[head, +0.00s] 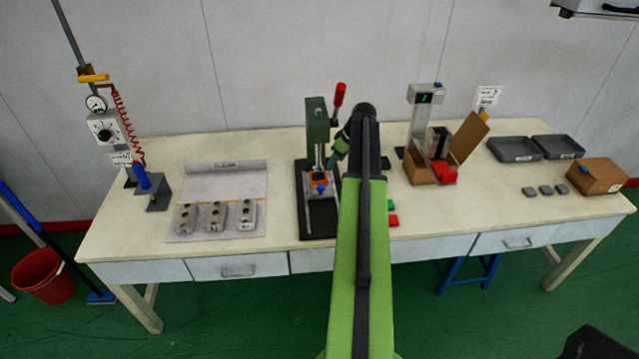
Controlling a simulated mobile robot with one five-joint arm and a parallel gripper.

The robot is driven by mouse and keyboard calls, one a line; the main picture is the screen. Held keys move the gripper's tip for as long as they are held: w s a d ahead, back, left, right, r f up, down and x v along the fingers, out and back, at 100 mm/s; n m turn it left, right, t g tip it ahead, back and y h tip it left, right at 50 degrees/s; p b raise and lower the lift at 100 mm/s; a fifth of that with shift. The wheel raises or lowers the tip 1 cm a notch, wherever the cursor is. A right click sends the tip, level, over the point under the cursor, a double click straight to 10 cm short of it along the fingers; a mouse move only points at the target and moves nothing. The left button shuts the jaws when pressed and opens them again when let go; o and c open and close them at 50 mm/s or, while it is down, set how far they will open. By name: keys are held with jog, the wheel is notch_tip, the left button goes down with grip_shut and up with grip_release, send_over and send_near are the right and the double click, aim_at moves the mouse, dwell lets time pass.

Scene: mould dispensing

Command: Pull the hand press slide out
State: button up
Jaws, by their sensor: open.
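The hand press (316,130) stands on a dark base plate (319,222) in the middle of the table. It has a green frame and a red-knobbed lever (339,95). Low in the press is the slide (320,181), with an orange part and a small blue part at its front. My gripper (335,163) is open beside the right of the press, close to its column. My green arm reaches up from below and hides the table right of the press. Whether the gripper touches the slide cannot be told.
Three grey moulds (215,217) lie on a sheet at the left, near a blue-topped stand (150,188). A scale-like device (427,130) with a red block stands right. Grey trays (515,148) and a brown box (597,176) are far right. Red and green buttons (392,219) sit beside my arm.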

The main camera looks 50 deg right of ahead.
aim_at(321, 187)
jog(key=b+x, duration=1.6)
jog(key=x, duration=0.1)
jog(key=shift+s+f, duration=0.1)
jog(key=shift+f, duration=0.15)
jog(key=shift+a+f, duration=0.1)
jog(key=shift+f, duration=0.05)
grip_shut()
dwell(0.4)
